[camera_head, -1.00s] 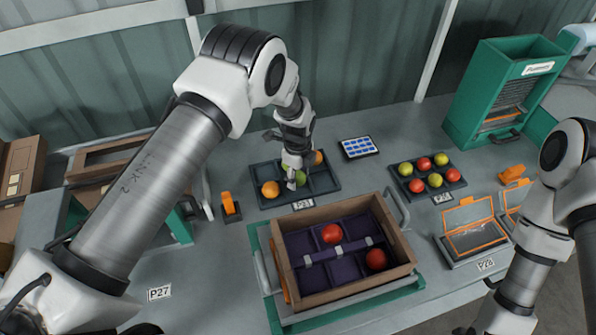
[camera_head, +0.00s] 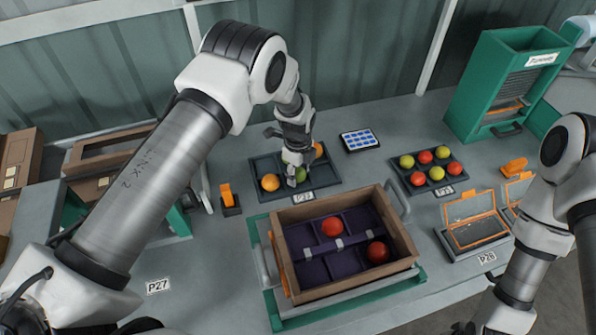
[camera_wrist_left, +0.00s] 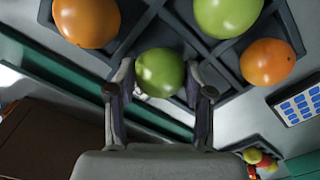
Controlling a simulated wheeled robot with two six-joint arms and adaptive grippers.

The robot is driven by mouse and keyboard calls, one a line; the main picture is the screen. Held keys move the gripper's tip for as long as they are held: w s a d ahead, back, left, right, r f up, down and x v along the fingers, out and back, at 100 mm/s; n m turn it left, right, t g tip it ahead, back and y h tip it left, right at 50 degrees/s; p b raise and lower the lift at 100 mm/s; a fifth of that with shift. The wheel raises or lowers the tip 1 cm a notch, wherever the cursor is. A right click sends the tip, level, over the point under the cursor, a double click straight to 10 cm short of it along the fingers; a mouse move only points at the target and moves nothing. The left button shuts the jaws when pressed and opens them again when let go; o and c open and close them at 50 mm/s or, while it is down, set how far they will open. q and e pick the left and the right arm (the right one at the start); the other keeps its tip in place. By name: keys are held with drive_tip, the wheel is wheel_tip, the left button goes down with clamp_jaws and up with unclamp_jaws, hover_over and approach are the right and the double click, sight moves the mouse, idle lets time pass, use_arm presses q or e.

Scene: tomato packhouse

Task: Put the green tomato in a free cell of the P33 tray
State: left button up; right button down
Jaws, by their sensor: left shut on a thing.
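My left gripper (camera_head: 297,181) is shut on a green tomato (camera_wrist_left: 160,72), held between its two fingers in the left wrist view. The gripper points down at the near side of a dark divided tray (camera_head: 330,182); its small label seems to read P33. I cannot tell whether the held tomato touches the tray floor. The tray also holds an orange tomato (camera_head: 270,182) on the left, another orange tomato (camera_head: 318,150) at the back, and a second green tomato (camera_wrist_left: 226,15) between them in the wrist view. The gripper partly hides the tray in the head view. My right gripper is not in view.
A wooden crate (camera_head: 350,283) with purple compartments and two red tomatoes stands in front of the tray. A blue-celled panel (camera_head: 360,141) and an orange-topped device (camera_head: 229,201) flank the tray.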

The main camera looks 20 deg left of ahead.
use_arm(q)
drive_tip(key=shift+f, duration=0.45)
drive_tip(key=o, duration=0.9)
drive_tip(key=c, duration=0.4)
drive_tip(key=shift+o, duration=0.2)
wheel_tip(320, 180, up, 7)
drive_tip(key=p, duration=0.5)
drive_tip(key=shift+r, duration=0.1)
